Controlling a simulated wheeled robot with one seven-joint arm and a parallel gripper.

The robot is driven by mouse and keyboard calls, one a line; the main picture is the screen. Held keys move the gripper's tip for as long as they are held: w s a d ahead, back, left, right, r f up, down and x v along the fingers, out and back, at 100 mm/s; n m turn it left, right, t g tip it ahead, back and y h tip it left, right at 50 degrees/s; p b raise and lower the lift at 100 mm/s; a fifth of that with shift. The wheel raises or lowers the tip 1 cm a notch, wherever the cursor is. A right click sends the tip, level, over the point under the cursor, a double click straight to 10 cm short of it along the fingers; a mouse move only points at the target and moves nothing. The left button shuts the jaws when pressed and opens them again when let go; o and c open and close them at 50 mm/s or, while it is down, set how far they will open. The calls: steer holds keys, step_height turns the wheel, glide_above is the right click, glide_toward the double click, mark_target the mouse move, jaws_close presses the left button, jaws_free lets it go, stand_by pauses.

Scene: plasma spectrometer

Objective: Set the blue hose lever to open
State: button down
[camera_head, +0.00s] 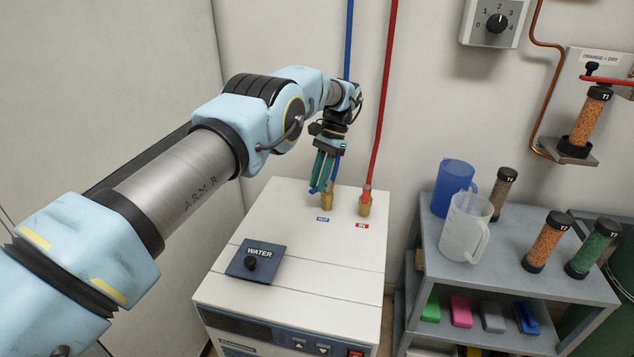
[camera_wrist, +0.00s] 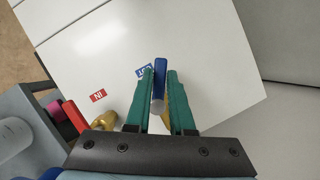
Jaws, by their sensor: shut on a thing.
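My gripper (camera_head: 322,188) reaches down over the blue hose's brass fitting (camera_head: 327,201), at the back of the white machine (camera_head: 290,215). In the wrist view its two green fingers (camera_wrist: 160,92) are closed on the blue lever (camera_wrist: 160,72), one on each side. The lever's free end sticks out past the fingertips, beside the blue OUT label (camera_head: 323,219). The blue hose (camera_head: 349,40) comes down the wall behind my gripper. The fingers and wrist hide much of the valve, so I cannot tell the lever's exact setting.
The red hose (camera_head: 385,95) and its brass fitting (camera_head: 365,205) stand close by on the right, above the red IN label (camera_head: 361,226). A WATER panel with a black knob (camera_head: 251,263) is nearer. A grey shelf (camera_head: 540,283) with jugs and tubes stands at right.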

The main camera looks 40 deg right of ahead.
steer(key=shift+s+d+n+g+h, duration=0.15)
steer(key=shift+s+n+g, duration=0.2)
steer(key=shift+n, duration=0.75)
steer(key=shift+s+d+n+g+h, duration=0.1)
steer(key=shift+s+n+g, duration=0.25)
steer(key=shift+n, duration=0.75)
steer(key=shift+s+d+n+g+h, duration=0.15)
steer(key=shift+n+g, duration=0.35)
steer(key=shift+n, duration=0.6)
steer(key=shift+a, duration=0.1)
steer(key=c, duration=0.8)
jaws_free()
